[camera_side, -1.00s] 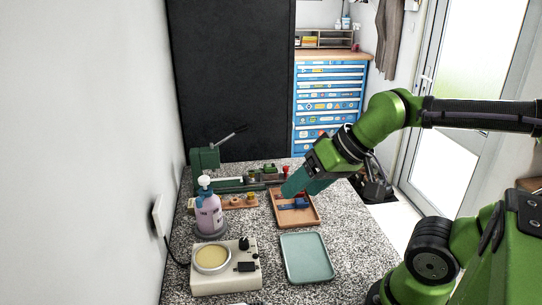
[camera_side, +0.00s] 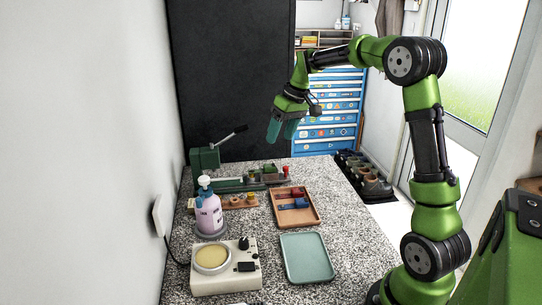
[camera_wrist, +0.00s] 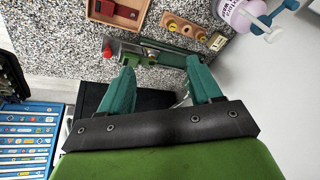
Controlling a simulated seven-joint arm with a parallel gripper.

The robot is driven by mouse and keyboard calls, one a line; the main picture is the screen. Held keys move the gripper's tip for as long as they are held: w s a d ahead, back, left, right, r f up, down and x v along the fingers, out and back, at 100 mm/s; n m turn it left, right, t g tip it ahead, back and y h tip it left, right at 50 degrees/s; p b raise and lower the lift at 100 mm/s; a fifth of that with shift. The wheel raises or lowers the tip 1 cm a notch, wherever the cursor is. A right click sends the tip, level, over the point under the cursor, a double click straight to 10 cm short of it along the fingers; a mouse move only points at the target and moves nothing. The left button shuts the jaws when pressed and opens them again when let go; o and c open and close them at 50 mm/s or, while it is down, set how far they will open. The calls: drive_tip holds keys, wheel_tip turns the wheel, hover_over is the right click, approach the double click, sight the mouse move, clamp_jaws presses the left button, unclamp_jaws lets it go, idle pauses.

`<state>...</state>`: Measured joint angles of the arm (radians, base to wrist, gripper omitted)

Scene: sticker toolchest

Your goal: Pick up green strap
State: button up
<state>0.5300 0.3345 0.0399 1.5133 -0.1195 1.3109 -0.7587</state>
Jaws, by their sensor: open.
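A small green piece (camera_side: 270,168), which may be the green strap, sits on the long green bench tool (camera_side: 232,185) at the back of the worktop. In the wrist view a green piece (camera_wrist: 129,60) shows near the left fingertip, partly hidden by it. I cannot tell for sure that it is a strap. My gripper (camera_side: 281,138) is open and empty, held above and behind the bench tool, with its teal fingers pointing down. In the wrist view my gripper (camera_wrist: 162,72) has its fingers wide apart and touches nothing that I can see.
A wooden tray (camera_side: 313,216) holds blue and red pieces. An empty teal tray (camera_side: 307,258) lies in front of it. A pump bottle (camera_side: 209,213), a white device (camera_side: 225,272) and a wooden holder (camera_side: 240,203) stand left. A blue drawer chest (camera_side: 330,107) stands behind.

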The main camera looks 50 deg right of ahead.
sight(267, 166)
drive_tip(key=w+d+f+n+y, duration=0.15)
drive_tip(key=w+d+n, duration=0.35)
drive_tip(key=d+n, duration=0.65)
drive_tip(key=x, duration=1.6)
drive_tip(key=shift+w, duration=0.15)
drive_tip(key=shift+c, duration=0.5)
drive_tip(key=c, duration=1)
drive_tip(key=shift+c, duration=0.2)
drive_tip(key=shift+r, duration=0.1)
